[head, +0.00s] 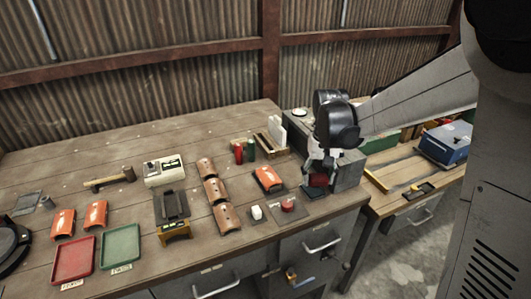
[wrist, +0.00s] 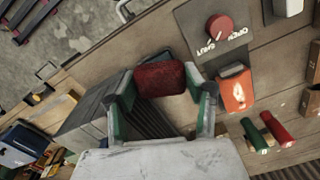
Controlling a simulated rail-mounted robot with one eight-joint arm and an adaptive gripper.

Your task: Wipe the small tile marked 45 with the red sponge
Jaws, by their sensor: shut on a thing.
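My gripper (head: 318,170) is shut on the red sponge (wrist: 160,79) at the right end of the bench. The sponge sits between the two fingers in the wrist view, and also shows under the gripper in the head view (head: 318,180). A small orange tile (head: 268,180) lies left of the gripper, apart from the sponge. In the wrist view this tile (wrist: 236,93) carries a white mark like a 4; the full number is not legible. Two more orange tiles (head: 63,222) (head: 95,214) lie at the left, their marks unreadable.
A red knob (head: 288,206) on an OPEN/SHUT plate and a white block (head: 257,212) are near the front edge. Several brown curved tiles (head: 213,190) form a column. Red (head: 73,261) and green (head: 120,246) trays lie left.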

